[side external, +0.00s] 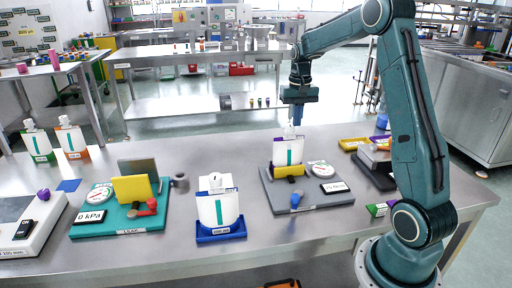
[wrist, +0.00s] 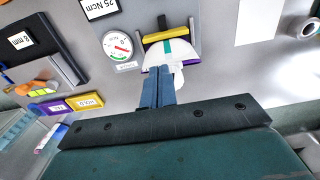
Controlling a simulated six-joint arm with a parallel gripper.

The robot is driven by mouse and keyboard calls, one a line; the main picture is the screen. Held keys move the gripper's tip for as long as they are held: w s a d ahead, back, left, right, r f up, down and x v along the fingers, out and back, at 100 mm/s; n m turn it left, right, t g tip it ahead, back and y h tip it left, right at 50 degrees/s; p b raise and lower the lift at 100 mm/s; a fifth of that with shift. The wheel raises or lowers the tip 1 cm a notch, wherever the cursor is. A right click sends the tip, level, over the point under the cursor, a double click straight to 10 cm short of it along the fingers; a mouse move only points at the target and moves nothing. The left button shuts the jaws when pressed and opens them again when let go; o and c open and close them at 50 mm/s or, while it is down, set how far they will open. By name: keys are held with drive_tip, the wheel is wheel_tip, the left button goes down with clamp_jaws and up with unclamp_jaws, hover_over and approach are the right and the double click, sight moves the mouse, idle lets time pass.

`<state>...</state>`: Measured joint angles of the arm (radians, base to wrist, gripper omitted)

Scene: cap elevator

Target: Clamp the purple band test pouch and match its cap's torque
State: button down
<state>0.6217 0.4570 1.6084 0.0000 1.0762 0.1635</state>
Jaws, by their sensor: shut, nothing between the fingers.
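A white pouch (side external: 287,152) with a teal stripe stands in the grey torque station (side external: 272,198), behind a yellow clamp bar (side external: 288,170). My gripper (side external: 297,119) points down just above the pouch's top, fingers shut and empty. In the wrist view its blue fingers (wrist: 160,80) overlap the pouch's cap end, hiding part of it; contact is unclear. The station has a dial (side external: 320,170), a display (side external: 335,187) reading 25 Ncm and a blue knob (side external: 295,200).
A blue-banded pouch (side external: 218,208) stands in a blue holder at the front. Left is a teal leak station (side external: 120,225); green and orange pouches (side external: 38,143) (side external: 71,138) stand behind. Yellow and purple trays (side external: 353,143) (side external: 380,138) and a dark device (side external: 372,172) lie right.

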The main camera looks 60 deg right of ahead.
drive_tip(key=shift+f, duration=0.95)
drive_tip(key=shift+w+d, duration=0.2)
drive_tip(key=shift+w, duration=0.35)
idle(1.1)
drive_tip(key=shift+w+a, duration=0.5)
drive_tip(key=shift+w, duration=0.05)
idle(0.9)
drive_tip(key=shift+s+a, duration=0.2)
drive_tip(key=shift+a, duration=0.2)
idle(0.4)
drive_tip(key=shift+r, duration=0.15)
drive_tip(key=shift+r, duration=2.9)
